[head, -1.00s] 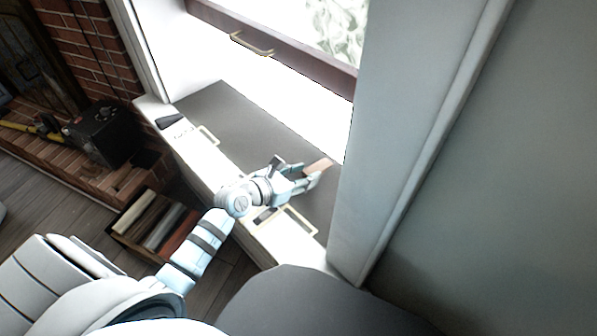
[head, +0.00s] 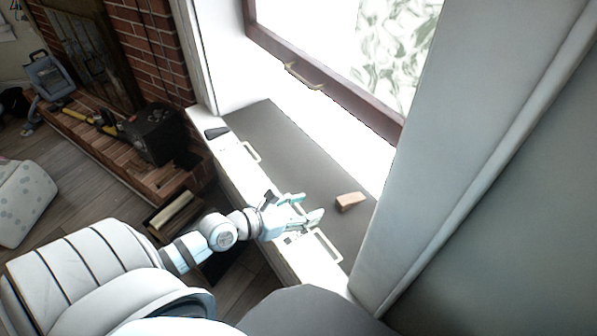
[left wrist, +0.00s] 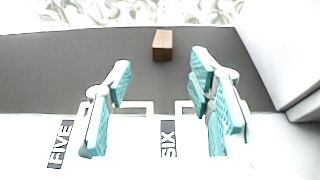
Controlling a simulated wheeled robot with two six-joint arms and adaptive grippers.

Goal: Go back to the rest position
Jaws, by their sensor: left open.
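My left gripper (head: 302,208) is open and empty over the front edge of the grey sill surface (head: 285,140). In the left wrist view my left gripper (left wrist: 160,88) shows its two teal fingers spread wide apart. A small brown block (head: 350,201) lies on the sill beyond the fingertips, apart from them. The block also shows in the left wrist view (left wrist: 163,44), ahead of the fingers with a gap between. My right gripper is in neither view.
A window frame (head: 330,75) with a handle stands behind the sill, and a white wall post (head: 440,120) at its right. White square handles and labels FIVE (left wrist: 61,144) and SIX (left wrist: 168,139) line the front. A black box (head: 155,133) sits on the brick hearth at left.

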